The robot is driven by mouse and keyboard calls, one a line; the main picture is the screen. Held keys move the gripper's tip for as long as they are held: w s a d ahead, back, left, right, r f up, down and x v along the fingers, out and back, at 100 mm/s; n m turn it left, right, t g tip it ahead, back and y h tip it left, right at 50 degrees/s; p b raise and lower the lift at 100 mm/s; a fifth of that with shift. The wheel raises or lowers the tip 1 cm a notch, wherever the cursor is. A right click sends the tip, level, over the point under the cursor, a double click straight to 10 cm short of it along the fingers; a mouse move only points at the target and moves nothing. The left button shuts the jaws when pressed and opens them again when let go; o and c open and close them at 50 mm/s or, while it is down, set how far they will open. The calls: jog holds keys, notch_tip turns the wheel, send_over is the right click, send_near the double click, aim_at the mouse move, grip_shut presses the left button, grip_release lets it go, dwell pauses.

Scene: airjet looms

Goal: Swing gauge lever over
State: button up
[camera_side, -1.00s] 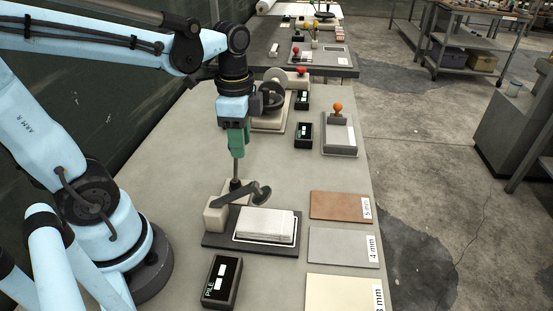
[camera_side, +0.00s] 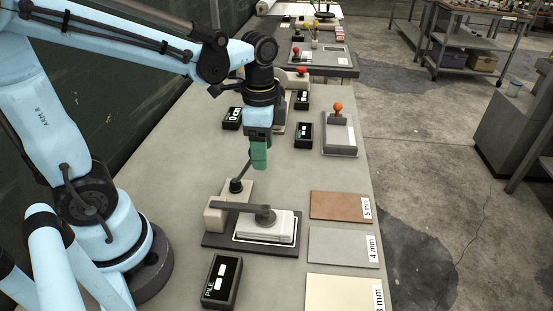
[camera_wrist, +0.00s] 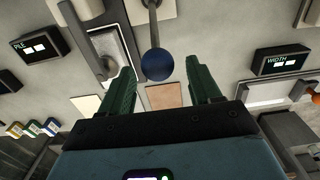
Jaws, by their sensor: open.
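The gauge has a beige block (camera_side: 216,218) on a dark base plate. Its flat grey arm (camera_side: 238,207) reaches right, and its round foot (camera_side: 266,217) rests over the white stack (camera_side: 270,231). The lever rod (camera_side: 243,174) rises from a black hub and tilts right towards my gripper (camera_side: 261,160). In the wrist view the lever ends in a blue ball knob (camera_wrist: 158,66). My gripper (camera_wrist: 161,84) is open, with the knob in the gap between its green fingers. I cannot tell whether a finger touches it. In the side view the knob is hidden.
The PILE readout (camera_side: 221,281) stands in front of the gauge. Brown (camera_side: 340,206), grey (camera_side: 343,246) and cream (camera_side: 344,291) sheets lie to its right. Behind stand a plate with an orange knob (camera_side: 338,108) and more readouts. The bench between is clear.

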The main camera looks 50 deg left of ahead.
jog(key=shift+r, duration=3.55)
notch_tip(320, 180, up, 12)
notch_tip(320, 180, down, 13)
jog(key=shift+f, duration=0.2)
jog(key=shift+r, duration=0.15)
